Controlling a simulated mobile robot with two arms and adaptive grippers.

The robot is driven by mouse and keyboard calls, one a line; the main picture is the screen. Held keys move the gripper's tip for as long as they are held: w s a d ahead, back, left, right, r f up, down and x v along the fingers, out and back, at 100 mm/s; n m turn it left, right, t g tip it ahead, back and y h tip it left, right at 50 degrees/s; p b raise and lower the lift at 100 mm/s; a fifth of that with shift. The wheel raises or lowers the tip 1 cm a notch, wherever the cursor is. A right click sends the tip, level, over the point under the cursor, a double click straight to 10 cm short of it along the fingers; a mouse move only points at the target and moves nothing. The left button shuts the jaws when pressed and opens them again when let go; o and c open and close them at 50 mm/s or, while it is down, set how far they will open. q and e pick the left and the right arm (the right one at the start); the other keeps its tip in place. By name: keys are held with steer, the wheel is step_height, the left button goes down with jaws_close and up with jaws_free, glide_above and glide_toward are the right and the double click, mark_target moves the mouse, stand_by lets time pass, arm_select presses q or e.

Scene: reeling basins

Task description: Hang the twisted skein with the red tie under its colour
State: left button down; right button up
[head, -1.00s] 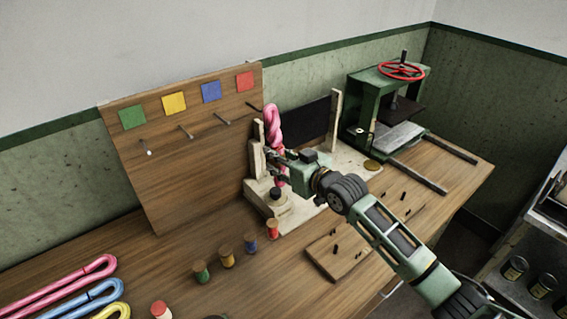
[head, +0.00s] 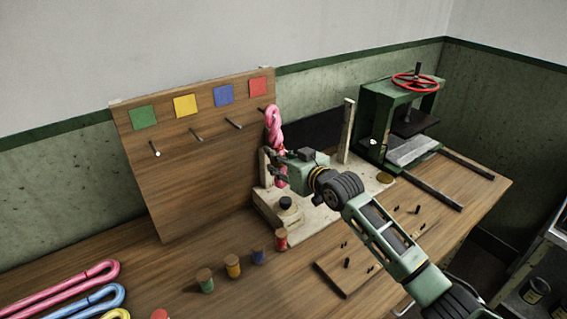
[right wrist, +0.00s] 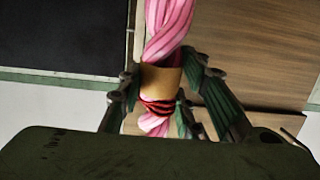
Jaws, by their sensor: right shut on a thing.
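The pink twisted skein (head: 273,128) hangs upright from my right gripper's grasp, its upper part standing above the fingers. My right gripper (head: 275,168) is shut on it. In the right wrist view the fingers (right wrist: 162,95) flank the skein (right wrist: 168,28) at a tan band (right wrist: 160,79), with the red tie (right wrist: 158,106) just below. The skein's top is close to the peg under the red square (head: 258,87); I cannot tell whether its loop is around that peg. The pegboard (head: 190,185) also carries blue (head: 223,95), yellow (head: 185,104) and green (head: 143,117) squares, each above a peg.
A pale wooden stand (head: 346,130) with a dark panel (head: 315,130) is right behind the gripper. A green press (head: 400,115) stands farther right. Several thread spools (head: 232,266) line the table front. Untwisted skeins (head: 65,285) lie at the left.

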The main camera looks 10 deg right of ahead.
steer(key=shift+b+x, duration=0.9)
steer(key=shift+x, duration=0.5)
steer(key=shift+f, duration=0.1)
steer(key=o, duration=1.3)
steer(key=shift+c, duration=0.2)
